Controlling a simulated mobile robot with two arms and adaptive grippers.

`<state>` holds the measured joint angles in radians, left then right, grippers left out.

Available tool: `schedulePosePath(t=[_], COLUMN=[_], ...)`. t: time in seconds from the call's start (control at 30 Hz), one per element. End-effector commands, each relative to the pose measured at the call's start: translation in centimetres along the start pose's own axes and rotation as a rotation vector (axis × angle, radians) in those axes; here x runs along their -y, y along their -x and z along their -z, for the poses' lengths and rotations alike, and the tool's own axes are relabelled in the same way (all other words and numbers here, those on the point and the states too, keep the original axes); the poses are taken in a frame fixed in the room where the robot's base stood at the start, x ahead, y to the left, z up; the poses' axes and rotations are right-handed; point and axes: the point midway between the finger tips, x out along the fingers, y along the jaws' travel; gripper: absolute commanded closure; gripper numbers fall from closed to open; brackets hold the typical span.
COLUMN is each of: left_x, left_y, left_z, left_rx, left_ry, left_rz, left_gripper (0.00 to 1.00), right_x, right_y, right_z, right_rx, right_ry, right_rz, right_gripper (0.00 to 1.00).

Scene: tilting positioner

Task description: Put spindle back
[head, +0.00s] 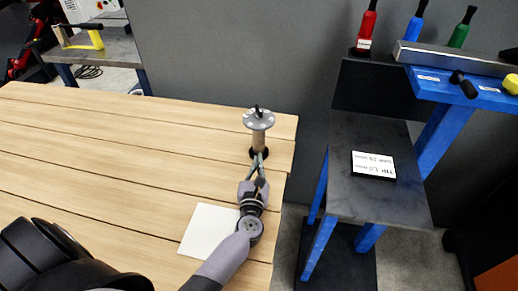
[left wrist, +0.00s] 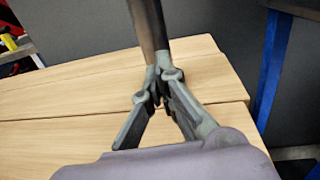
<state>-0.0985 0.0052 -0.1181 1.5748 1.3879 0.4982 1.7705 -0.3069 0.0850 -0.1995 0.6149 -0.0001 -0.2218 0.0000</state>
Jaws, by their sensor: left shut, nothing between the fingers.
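The spindle (head: 259,140) stands upright near the right end of the wooden table, with a round grey disc with holes on top, a tan shaft and a dark foot. In the left wrist view its shaft (left wrist: 148,25) rises just beyond the fingertips; its top is out of that view. My left gripper (head: 258,164) is shut and empty, low over the table on the near side of the spindle's foot. The fingertips (left wrist: 158,88) look very close to the shaft; I cannot tell if they touch it. My right gripper is not in view.
A white sheet (head: 209,230) lies on the wooden table (head: 110,165) beside my left arm. A blue-legged stand (head: 375,205) with a labelled plate is at right, past a floor gap. Red, blue and green-handled tools stand behind it. The table's left side is clear.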

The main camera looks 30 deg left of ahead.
Motion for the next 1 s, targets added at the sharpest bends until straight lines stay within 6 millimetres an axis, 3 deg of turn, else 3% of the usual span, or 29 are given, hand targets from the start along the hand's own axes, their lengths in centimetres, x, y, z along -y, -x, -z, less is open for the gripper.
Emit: schedulePosePath(t=[0.1, 0.3, 0.77, 1.0], left_x=[0.0, 0.0, 0.0, 0.0], left_y=[-2.3, -4.4, -5.0, -7.3], left_z=[-0.2, 0.0, 0.1, 0.2], left_rx=[0.001, -0.001, -0.001, 0.001], left_ry=[-0.002, 0.000, 0.000, 0.001], left_rz=[0.000, -0.001, -0.001, -0.002], left_gripper=[1.00, 1.00, 1.00, 1.00], right_x=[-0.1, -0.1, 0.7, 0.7], right_y=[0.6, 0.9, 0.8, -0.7], right_z=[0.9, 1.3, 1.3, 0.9], right_rx=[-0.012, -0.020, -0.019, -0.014], right_ry=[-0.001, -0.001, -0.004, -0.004], right_rz=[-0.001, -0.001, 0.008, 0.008], right_gripper=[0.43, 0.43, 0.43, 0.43])
